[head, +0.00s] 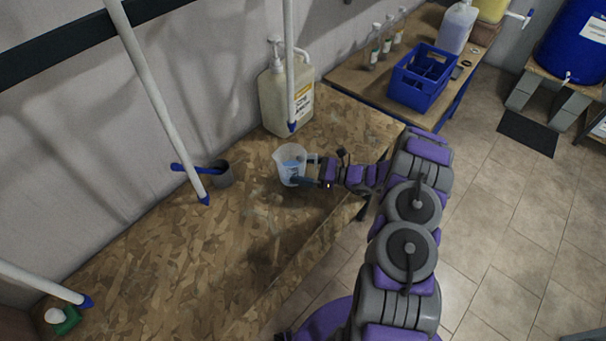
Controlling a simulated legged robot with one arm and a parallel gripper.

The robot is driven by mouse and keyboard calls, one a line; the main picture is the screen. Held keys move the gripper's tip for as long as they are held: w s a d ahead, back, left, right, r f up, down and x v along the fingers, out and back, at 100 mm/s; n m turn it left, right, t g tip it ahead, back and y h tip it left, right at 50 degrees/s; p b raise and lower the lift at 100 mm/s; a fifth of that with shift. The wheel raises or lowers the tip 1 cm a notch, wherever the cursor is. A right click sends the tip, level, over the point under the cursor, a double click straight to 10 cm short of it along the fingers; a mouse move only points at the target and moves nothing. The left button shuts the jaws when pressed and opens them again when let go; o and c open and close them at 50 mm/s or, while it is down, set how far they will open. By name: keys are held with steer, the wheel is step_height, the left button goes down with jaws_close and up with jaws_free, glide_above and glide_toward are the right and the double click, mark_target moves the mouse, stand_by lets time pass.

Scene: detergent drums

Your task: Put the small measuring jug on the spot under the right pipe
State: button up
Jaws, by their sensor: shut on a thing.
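The small measuring jug (291,167) is clear with blue markings and stands upright over the chipboard table (215,265). My gripper (312,172) reaches in from the right and is shut on the jug at its right side, where the handle is. The fingers partly hide that side. The right pipe (290,65) is white and comes down from the top, ending in a blue tip (292,127). The jug appears just below and in front of that tip. I cannot tell whether its base touches the table. The spot itself cannot be made out.
A pump canister (300,105) stands behind the right pipe. A dark cup (221,174) with a blue handle sits by the middle pipe (155,90). A green-and-white item (65,320) lies near the left pipe (40,281). A blue crate (421,92) is on the back table. The table's front middle is clear.

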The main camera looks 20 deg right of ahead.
step_height(320, 180, down, 2)
steer(key=shift+d+f, duration=0.1)
steer(key=shift+f, duration=0.1)
steer(key=shift+d+r, duration=0.1)
steer(key=shift+d, duration=0.1)
steer(key=o, duration=0.9)
steer(key=shift+a, duration=0.2)
